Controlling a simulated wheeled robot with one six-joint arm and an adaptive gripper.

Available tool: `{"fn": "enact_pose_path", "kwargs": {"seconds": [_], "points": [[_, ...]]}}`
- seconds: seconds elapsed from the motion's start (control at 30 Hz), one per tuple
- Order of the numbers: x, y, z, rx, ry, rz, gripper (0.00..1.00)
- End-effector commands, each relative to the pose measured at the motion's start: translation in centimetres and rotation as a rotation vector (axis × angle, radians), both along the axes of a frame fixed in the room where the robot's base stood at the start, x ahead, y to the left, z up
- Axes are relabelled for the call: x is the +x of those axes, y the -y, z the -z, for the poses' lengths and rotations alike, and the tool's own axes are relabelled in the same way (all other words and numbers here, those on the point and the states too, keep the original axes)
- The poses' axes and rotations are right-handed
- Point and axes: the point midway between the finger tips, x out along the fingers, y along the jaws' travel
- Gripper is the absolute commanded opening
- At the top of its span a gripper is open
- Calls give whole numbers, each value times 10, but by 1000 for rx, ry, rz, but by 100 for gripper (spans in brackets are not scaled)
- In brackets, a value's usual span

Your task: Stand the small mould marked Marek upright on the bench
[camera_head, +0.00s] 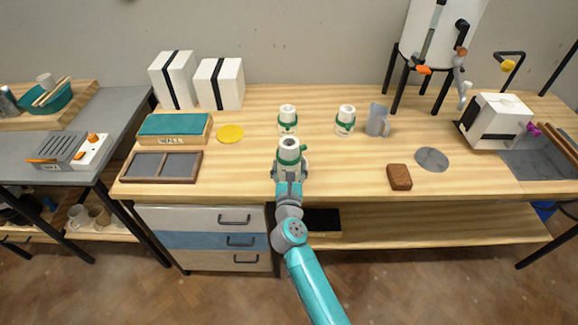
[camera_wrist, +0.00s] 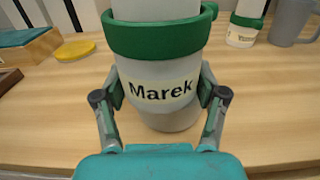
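The small white mould marked Marek (camera_wrist: 160,95) has a green band and fills the middle of the wrist view, its label facing the camera. It also shows in the head view (camera_head: 289,148) near the front of the wooden bench (camera_head: 330,166). It looks upright; I cannot tell whether its base touches the bench or hangs slightly above. My gripper (camera_wrist: 162,100) has one finger on each side of the mould, both against its wall. In the head view my gripper (camera_head: 290,172) is at the mould's lower part.
Two similar green-banded moulds stand behind, one straight back (camera_head: 288,124) and one right (camera_head: 345,126). A grey jug (camera_head: 378,120) stands beside the right one. A brown block (camera_head: 399,177) and grey disc (camera_head: 432,159) lie right; a yellow disc (camera_head: 230,134) and divided tray (camera_head: 161,179) lie left.

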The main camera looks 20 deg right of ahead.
Motion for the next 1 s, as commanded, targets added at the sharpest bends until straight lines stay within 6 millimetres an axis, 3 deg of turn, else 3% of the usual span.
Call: {"fn": "enact_pose_path", "kwargs": {"seconds": [0.03, 0.1, 0.43, 0.6, 1.0], "points": [[0, 0, 0, 0, 1, 0, 85], [0, 0, 0, 0, 1, 0, 95], [0, 0, -2, 0, 1, 0, 95], [-2, -1, -15, 0, 3, -1, 95], [-78, -26, -12, -1, 0, -3, 95]]}}
